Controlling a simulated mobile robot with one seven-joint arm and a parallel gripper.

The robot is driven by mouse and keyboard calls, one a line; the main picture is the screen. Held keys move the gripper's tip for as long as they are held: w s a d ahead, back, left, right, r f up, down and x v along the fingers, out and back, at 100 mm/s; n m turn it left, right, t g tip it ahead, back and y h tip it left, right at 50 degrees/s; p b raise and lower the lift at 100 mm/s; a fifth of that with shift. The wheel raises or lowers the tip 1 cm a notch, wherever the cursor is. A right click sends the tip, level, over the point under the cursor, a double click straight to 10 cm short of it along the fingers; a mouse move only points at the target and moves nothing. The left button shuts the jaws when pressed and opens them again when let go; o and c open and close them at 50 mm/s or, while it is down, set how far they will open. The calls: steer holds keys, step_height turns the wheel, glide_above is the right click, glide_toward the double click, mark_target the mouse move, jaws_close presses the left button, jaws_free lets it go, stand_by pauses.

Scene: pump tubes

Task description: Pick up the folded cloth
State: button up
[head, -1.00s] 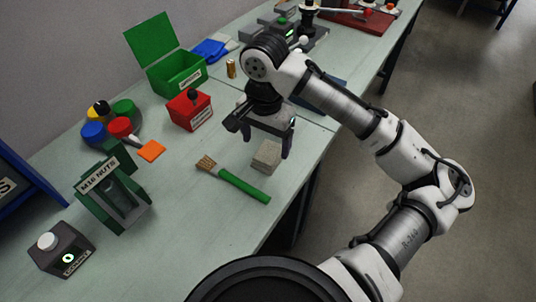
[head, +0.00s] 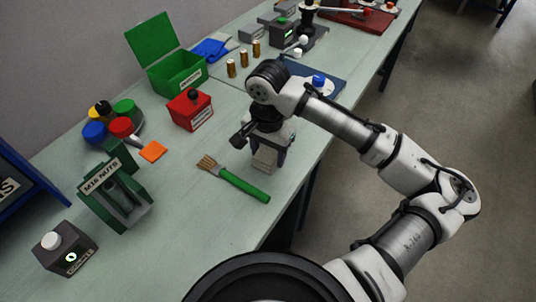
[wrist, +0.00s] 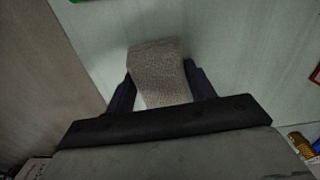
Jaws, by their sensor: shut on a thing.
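The folded cloth is a small grey-beige block (head: 264,160) near the table's front right edge, right of the green-handled brush. In the wrist view the cloth (wrist: 158,68) sits between the two dark fingers. My gripper (head: 266,163) points down over it and is shut on it, a finger on each side. The gripper also shows in the wrist view (wrist: 160,90). The gripper hides part of the cloth in the head view. I cannot tell whether the cloth still touches the table.
A brush with a green handle (head: 243,185) lies just left of the cloth. A red box (head: 190,110), an open green box (head: 180,72), an orange square (head: 152,151) and a green M16 nuts dispenser (head: 118,192) stand further left. The table's right edge is close.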

mark_target(268, 152)
steer(key=shift+r, duration=0.2)
step_height(268, 152, up, 20)
steer(key=shift+f+b, duration=0.15)
steer(key=shift+b, duration=0.15)
stand_by(0.3)
steer(key=o, duration=0.4)
steer(key=c, duration=0.3)
